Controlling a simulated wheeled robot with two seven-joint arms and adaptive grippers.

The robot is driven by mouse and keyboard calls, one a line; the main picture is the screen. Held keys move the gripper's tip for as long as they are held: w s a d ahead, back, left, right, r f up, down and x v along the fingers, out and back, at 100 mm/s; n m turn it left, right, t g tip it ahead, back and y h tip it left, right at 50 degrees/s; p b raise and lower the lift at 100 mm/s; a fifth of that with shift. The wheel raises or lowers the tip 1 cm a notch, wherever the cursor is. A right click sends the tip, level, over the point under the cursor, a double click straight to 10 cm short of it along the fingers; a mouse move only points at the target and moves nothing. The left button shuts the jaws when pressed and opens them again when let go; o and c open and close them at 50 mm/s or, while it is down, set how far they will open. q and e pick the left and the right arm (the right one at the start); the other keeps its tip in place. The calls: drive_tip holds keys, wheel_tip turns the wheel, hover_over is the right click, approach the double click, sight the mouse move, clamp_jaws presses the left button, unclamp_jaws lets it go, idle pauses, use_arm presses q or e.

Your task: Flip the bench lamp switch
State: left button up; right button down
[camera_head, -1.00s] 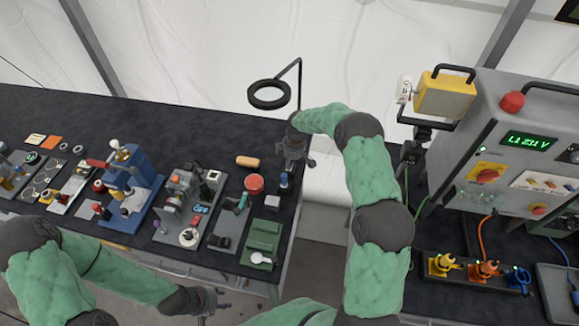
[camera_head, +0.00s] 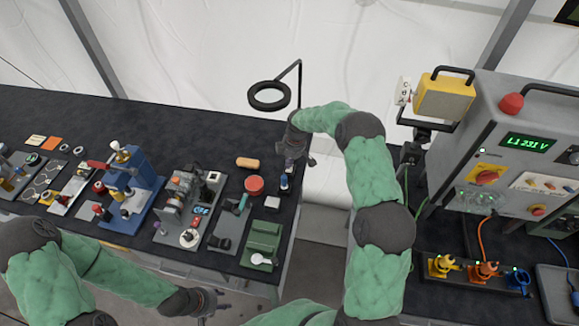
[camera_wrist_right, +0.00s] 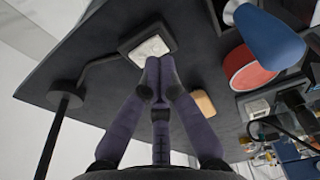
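The bench lamp, a dark ring head (camera_head: 269,96) on a thin bent arm, stands at the back right corner of the left bench. In the right wrist view, a white rocker switch (camera_wrist_right: 147,46) in a square frame is set on the dark bench top, beside the lamp's round base (camera_wrist_right: 66,94). My right gripper (camera_wrist_right: 155,64) is shut and empty, its fingertips at the near edge of the switch; whether they touch it I cannot tell. It also shows in the head view (camera_head: 289,166), which hides the switch. My left gripper (camera_head: 207,301) is low, in front of the bench, its fingers unclear.
A red round tin (camera_head: 254,185), a tan block (camera_head: 247,162) and a blue-topped object (camera_head: 284,182) stand close to my right gripper. Several devices, including a blue press (camera_head: 130,185), fill the bench further left. A grey power cabinet (camera_head: 500,150) stands right, beyond a gap.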

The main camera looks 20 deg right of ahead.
drive_tip(key=shift+r+p, duration=0.95)
drive_tip(key=shift+r, duration=1.55)
